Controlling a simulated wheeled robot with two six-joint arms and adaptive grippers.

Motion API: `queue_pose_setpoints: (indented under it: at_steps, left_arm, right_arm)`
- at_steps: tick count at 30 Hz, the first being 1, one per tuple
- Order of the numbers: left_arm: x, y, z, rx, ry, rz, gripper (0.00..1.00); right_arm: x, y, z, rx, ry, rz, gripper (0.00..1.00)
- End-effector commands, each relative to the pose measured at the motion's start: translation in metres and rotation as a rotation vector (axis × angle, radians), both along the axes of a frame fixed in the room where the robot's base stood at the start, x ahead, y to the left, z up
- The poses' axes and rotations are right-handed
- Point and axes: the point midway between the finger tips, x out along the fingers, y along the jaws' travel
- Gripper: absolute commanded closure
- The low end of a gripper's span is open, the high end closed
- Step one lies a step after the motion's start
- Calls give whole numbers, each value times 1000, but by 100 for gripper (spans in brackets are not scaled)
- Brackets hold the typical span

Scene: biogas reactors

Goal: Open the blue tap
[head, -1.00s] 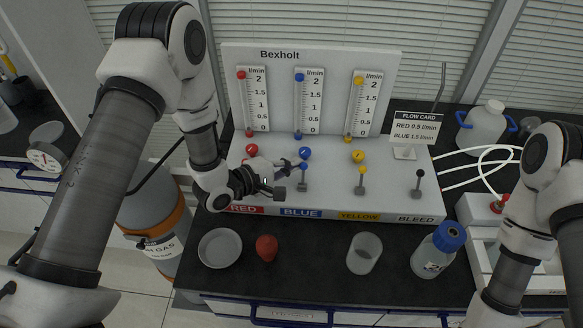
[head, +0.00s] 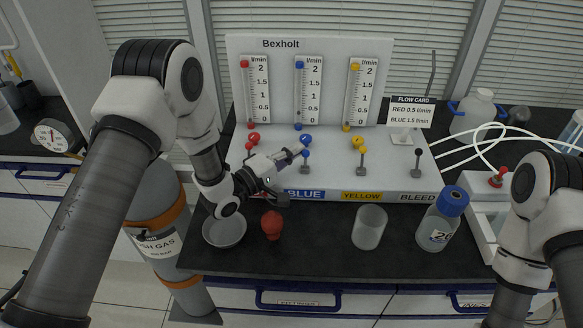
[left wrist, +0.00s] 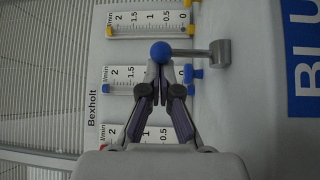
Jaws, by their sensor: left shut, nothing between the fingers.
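The blue tap (head: 305,165) is a grey lever with a blue ball on top, on the white panel behind the BLUE label (head: 304,195). Its lever stands up from its base like the yellow one beside it. My left gripper (head: 297,150) is shut and empty, its fingertips close to the blue ball. In the left wrist view the shut fingertips (left wrist: 160,68) point at the blue ball (left wrist: 161,52); I cannot tell whether they touch it. The blue flow tube (head: 308,90) has a blue mark at its bottom. My right gripper is out of view.
The yellow tap (head: 362,160) and black bleed tap (head: 416,162) stand to the right; the red tap (head: 249,150) is left, partly behind my gripper. A dish (head: 224,232), red bulb (head: 271,225), beaker (head: 369,227) and blue-capped bottle (head: 442,220) stand in front. A flow card (head: 410,112) stands behind.

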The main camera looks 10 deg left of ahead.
Motion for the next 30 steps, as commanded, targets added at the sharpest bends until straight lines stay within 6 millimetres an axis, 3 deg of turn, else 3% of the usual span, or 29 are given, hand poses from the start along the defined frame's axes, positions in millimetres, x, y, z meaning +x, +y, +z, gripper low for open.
queue_pose_setpoints:
  at_steps: [3,14,30]
  left_arm:
    - [1,0,0,-1,6,-1,100]
    - [-5,5,1,-2,10,2,100]
    - [-92,65,-5,-4,9,2,100]
  right_arm:
    - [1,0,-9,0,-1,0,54]
    - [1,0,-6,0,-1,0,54]
    - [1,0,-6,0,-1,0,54]
